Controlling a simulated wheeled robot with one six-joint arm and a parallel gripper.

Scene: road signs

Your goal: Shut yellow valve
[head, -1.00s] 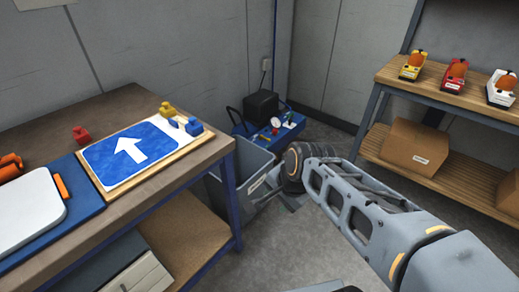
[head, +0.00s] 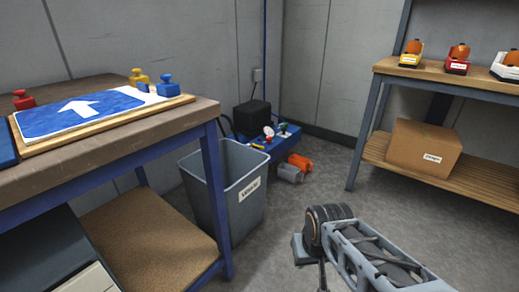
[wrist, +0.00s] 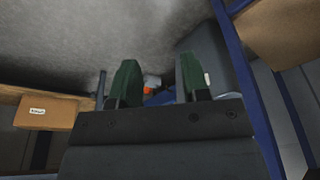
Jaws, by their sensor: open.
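A blue unit (head: 292,141) stands on the floor by the far wall, with a black box, a white gauge and small coloured valves on top. A tiny yellow part (head: 257,146) shows at its front left edge; I cannot tell for sure that it is the yellow valve. A red knob and a green knob are near it. My gripper is at the end of my arm, low over the floor in front of the unit and apart from it. In the wrist view my gripper (wrist: 158,78) has two green fingers spread apart, with nothing held between them.
A grey bin (head: 235,190) stands left of the unit, beside the workbench (head: 150,131). An orange and grey object (head: 295,168) lies on the floor before the unit. Shelves with a cardboard box (head: 423,148) stand right. The middle floor is clear.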

